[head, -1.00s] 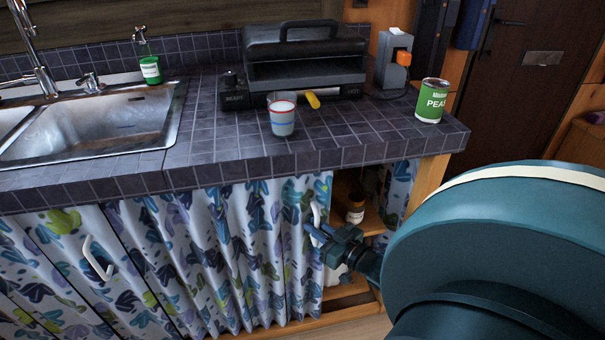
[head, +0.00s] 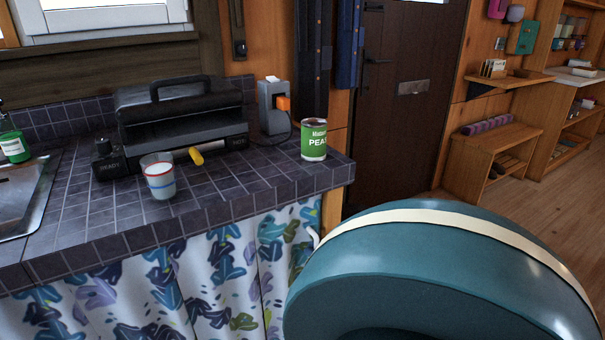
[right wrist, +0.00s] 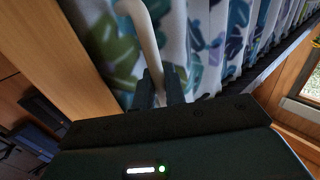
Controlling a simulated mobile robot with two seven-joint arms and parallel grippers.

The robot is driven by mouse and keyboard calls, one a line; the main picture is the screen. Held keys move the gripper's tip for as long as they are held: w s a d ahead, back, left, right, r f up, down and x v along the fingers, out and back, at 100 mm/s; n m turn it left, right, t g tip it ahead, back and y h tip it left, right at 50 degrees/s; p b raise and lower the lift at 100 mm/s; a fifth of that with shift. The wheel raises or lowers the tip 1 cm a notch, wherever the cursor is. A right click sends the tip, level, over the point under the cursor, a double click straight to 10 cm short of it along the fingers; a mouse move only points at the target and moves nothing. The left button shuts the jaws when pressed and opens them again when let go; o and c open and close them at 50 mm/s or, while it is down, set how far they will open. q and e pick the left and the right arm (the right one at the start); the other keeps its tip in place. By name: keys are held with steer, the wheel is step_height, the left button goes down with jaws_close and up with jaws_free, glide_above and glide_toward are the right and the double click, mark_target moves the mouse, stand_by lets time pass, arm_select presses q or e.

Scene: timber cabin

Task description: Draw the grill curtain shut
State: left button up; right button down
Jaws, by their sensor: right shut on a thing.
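The grill curtain (head: 190,285), white with blue, green and purple leaf shapes, hangs below the tiled counter. Its right edge reaches the wooden end post (head: 332,210), and no open gap shows in the visible upper part. A sliver of its white handle (head: 313,237) shows beside that post. In the right wrist view my right gripper (right wrist: 160,90) is shut on the white handle (right wrist: 146,38), in front of the curtain (right wrist: 210,40) and close to the post (right wrist: 60,50). My teal right arm hides that gripper and the lower curtain in the head view. My left gripper is not in view.
On the counter (head: 225,190) stand the black grill (head: 180,130), a striped glass (head: 159,178) and a green pea can (head: 314,140), the can near the right end. A dark door (head: 410,110) and wooden shelves (head: 490,160) lie beyond, with open floor at right.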

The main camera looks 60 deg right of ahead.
steer(key=shift+s+d, duration=0.15)
steer(key=shift+d, duration=0.1)
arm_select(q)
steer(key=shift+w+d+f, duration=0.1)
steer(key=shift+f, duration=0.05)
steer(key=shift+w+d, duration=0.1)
arm_select(e)
steer(key=shift+d, duration=0.1)
steer(key=c, duration=1.6)
jaws_free()
steer(key=shift+s, duration=0.1)
steer(key=shift+o, duration=0.2)
arm_select(q)
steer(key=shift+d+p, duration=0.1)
steer(key=shift+p, duration=0.45)
arm_select(e)
steer(key=s, duration=1.3)
steer(key=shift+d, duration=0.25)
